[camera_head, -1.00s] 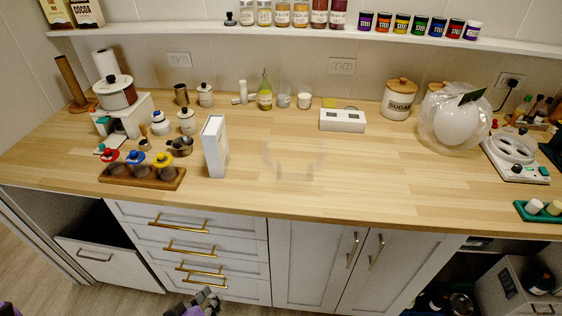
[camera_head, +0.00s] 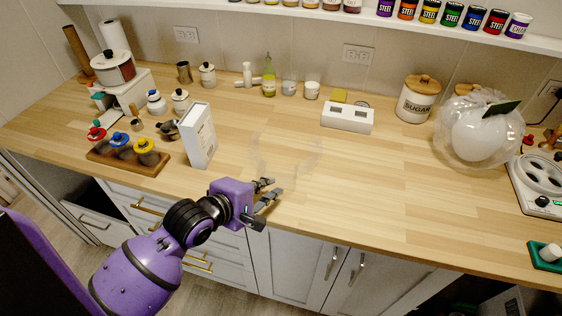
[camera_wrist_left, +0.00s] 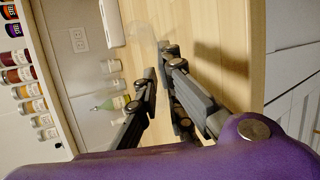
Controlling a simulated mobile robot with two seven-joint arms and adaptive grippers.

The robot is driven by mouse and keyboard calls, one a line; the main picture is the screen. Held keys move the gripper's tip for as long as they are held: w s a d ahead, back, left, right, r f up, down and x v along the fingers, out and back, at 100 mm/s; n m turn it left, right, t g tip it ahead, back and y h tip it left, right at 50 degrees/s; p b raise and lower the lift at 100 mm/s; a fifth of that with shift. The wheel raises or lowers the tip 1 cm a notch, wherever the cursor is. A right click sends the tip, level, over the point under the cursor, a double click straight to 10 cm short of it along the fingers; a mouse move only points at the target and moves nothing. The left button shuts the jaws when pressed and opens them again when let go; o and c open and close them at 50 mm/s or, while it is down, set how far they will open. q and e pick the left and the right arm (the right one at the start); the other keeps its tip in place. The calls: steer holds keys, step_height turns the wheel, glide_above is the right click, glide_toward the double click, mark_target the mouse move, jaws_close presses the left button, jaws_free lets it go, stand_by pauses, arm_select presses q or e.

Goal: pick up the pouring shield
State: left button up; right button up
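The pouring shield (camera_head: 313,157) is a clear, nearly invisible curved piece standing on the wooden counter, right of a white box; only its faint curved outline shows. In the left wrist view it seems to be the pale see-through shape (camera_wrist_left: 142,42) beyond the fingertips. My left gripper (camera_head: 273,189) is open and empty, over the counter's front part, just in front of the shield and apart from it. Its two spread fingers also show in the left wrist view (camera_wrist_left: 160,65). My right gripper is not in view.
The white box (camera_head: 200,135) stands upright left of the shield. Behind are a green bottle (camera_head: 269,77) and a low white block (camera_head: 347,117). The counter right of the shield is clear.

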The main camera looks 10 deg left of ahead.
arm_select(q)
steer(key=x, duration=0.4)
steer(key=shift+w+r+p, duration=0.1)
steer(key=shift+p, duration=0.2)
steer(key=shift+w+f, duration=0.25)
steer(key=shift+w, duration=0.05)
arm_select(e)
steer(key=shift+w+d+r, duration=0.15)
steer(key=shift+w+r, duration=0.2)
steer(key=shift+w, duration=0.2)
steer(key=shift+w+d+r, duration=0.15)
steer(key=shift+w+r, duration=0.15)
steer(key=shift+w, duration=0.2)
arm_select(q)
steer(key=shift+s, duration=0.1)
jaws_close()
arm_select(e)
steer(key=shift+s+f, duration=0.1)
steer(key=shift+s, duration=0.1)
arm_select(q)
steer(key=shift+d+r, duration=0.1)
